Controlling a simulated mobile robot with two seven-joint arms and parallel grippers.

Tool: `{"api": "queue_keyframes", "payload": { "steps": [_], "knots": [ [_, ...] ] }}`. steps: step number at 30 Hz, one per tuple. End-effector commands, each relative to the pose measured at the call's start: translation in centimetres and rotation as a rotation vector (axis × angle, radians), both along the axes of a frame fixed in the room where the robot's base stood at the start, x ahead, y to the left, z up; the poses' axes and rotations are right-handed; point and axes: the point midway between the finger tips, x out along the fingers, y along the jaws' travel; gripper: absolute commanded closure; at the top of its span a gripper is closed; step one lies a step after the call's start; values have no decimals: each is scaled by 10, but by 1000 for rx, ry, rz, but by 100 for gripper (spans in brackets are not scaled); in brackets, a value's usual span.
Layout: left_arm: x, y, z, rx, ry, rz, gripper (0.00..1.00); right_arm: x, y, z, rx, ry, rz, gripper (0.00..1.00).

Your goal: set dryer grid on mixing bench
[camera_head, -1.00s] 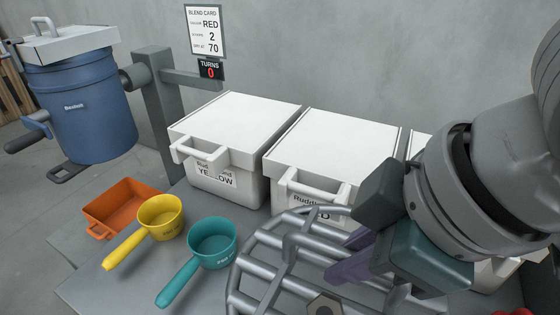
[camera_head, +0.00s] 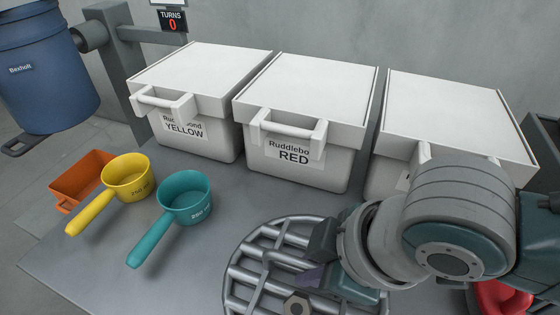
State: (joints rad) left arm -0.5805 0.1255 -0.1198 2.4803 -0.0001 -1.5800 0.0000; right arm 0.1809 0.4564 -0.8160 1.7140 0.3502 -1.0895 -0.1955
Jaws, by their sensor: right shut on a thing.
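The dryer grid (camera_head: 262,272) is a round grey metal grate of crossing bars. It shows low in the middle of the head view, over the grey mixing bench (camera_head: 120,262). It looks roughly flat; I cannot tell whether it touches the bench top. My right gripper (camera_head: 312,262) is at the grid's right side, shut on it, with the fingers partly hidden by my wrist. The wrist and arm cover the grid's right part. My left gripper is out of view.
White lidded bins stand behind, a yellow-labelled one (camera_head: 195,75), a red-labelled one (camera_head: 305,90) and a third (camera_head: 450,105). A teal scoop (camera_head: 185,205), yellow scoop (camera_head: 127,178) and orange tray (camera_head: 75,183) lie left. A blue drum (camera_head: 45,75) hangs far left. A red thing (camera_head: 500,298) shows lower right.

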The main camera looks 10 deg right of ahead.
Motion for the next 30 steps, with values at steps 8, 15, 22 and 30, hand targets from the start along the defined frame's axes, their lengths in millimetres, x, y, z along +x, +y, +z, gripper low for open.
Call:
{"api": "queue_keyframes", "payload": {
  "steps": [8,15,22,30],
  "knots": [
    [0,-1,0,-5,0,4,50,1,1,-1,2,-3,-1,100],
    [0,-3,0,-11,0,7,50,0,0,-1,0,1,-1,56],
    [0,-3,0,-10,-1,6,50,0,0,-1,0,2,-1,53],
    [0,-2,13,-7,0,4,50,-7,-5,24,1,0,1,53]
  ]
}}
